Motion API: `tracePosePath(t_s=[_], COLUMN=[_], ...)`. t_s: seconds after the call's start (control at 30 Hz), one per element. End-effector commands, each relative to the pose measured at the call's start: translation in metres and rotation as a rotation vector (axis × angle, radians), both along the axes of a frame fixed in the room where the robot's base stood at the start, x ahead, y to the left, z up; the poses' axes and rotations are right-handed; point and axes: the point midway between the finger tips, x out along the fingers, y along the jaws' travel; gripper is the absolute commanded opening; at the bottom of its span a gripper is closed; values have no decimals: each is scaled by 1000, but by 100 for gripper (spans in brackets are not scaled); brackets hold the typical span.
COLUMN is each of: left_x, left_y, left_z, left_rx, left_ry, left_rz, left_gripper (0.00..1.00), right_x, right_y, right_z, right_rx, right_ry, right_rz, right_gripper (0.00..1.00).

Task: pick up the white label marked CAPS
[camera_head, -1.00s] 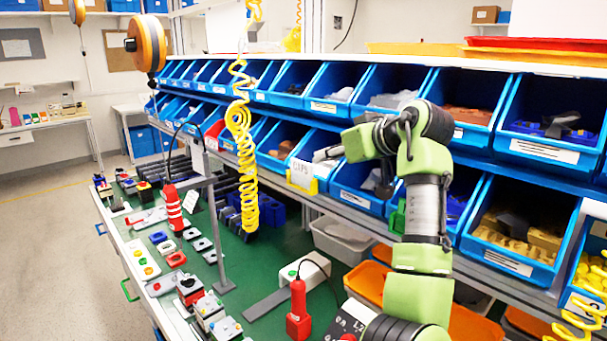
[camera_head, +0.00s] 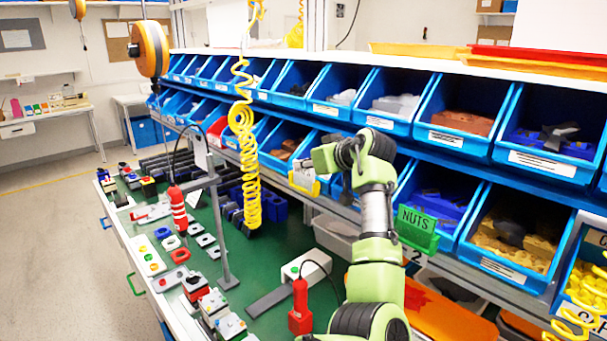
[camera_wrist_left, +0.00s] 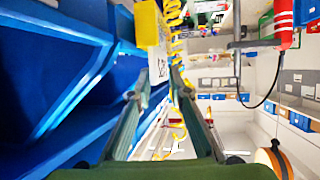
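The white label (camera_head: 302,182), with its yellow holder (camera_head: 316,188), sits at the front edge of a lower-row blue bin in the head view. It also shows in the left wrist view (camera_wrist_left: 158,68) as a white strip with dark marks beside the yellow holder (camera_wrist_left: 147,22). I cannot read its lettering now. My left gripper (camera_wrist_left: 157,84) has its two fingers apart, with the label showing between the fingertips in the picture. I cannot tell if a finger touches it. In the head view the fingers are hard to make out near the label. My right gripper is not in view.
Two rows of blue bins (camera_head: 393,118) run along the bench. A green NUTS label (camera_head: 417,228) hangs on a bin to the right. A yellow coiled hose (camera_head: 243,150) hangs left of the label. A red tool (camera_head: 300,308) stands on the green bench top (camera_head: 255,275).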

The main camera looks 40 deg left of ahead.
Motion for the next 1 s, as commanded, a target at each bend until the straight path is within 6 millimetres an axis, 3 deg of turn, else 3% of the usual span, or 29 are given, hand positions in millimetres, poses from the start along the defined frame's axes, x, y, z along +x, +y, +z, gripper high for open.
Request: tracePosePath(t_s=[0.1,0.17,0.67,0.87,1.0], left_x=[0,0,1,1,-18], left_y=[0,0,0,0,5], left_z=[0,0,6,31,52], left_rx=[0,0,3,5,4], left_ry=[0,0,-2,-6,-10], left_rz=[0,0,-2,-2,2], left_gripper=[15,0,0,0,0], right_x=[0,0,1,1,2], right_y=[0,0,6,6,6], right_z=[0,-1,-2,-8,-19], right_rx=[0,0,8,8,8], right_ry=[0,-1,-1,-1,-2], right_rz=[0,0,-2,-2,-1], right_gripper=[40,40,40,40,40])
